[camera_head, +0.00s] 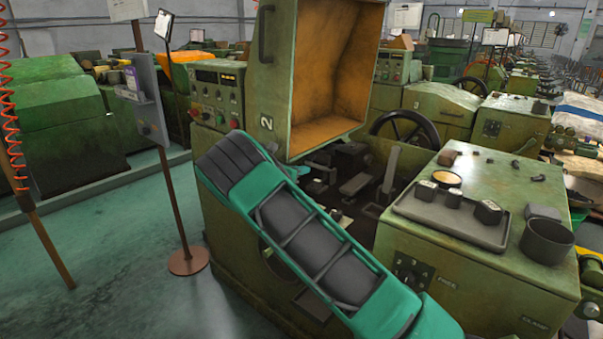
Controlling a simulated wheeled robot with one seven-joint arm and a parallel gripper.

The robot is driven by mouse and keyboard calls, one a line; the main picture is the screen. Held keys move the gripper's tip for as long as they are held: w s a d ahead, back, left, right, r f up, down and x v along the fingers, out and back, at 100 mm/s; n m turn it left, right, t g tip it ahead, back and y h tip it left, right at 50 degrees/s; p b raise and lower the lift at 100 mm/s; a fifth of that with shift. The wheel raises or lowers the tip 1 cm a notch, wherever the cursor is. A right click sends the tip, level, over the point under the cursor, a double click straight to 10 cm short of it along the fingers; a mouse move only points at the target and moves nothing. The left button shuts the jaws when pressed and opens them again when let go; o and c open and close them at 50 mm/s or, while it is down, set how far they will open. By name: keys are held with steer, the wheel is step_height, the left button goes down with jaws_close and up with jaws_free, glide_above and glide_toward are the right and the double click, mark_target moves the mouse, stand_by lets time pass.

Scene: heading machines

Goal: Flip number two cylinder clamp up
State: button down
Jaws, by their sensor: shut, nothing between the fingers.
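A green heading machine marked "2" (266,122) stands in the middle, with its orange-lined hood (325,70) raised. Inside the open bay, a grey upright lever-like piece (391,172) stands among dark metal parts; I cannot tell whether it is the clamp. On the front of the machine's right-hand box is a small dark switch panel (412,271), with lettering that seems to read "FREE" and "CLAMP" on the box front. My teal and black arm crosses the machine's front diagonally and hides part of the bay.
A grey tray with dark metal pieces (450,222) and a dark cup (546,240) sit on the right-hand box. A black handwheel (405,130) is behind the bay. A post with a round base (188,262) stands left.

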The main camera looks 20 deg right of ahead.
steer(key=a+f, duration=0.1)
steer(key=s+a+f, duration=0.1)
steer(key=f, duration=0.1)
steer(key=shift+a+f, duration=0.15)
steer(key=v, duration=0.9)
steer(key=shift+s+a, duration=0.15)
steer(key=shift+a, duration=0.05)
steer(key=f+h, duration=0.1)
steer(key=f+t+h, duration=0.1)
steer(key=f+h, duration=0.1)
steer(key=shift+d+f, duration=0.15)
steer(key=shift+d, duration=0.05)
steer(key=shift+a+f+t+h, duration=0.25)
steer(key=shift+f+t+h, duration=0.15)
steer(key=shift+f+h, duration=0.3)
steer(key=shift+a+f+t+h, duration=0.6)
steer(key=shift+f+t, duration=0.1)
steer(key=shift+f, duration=0.15)
steer(key=shift+d, duration=0.15)
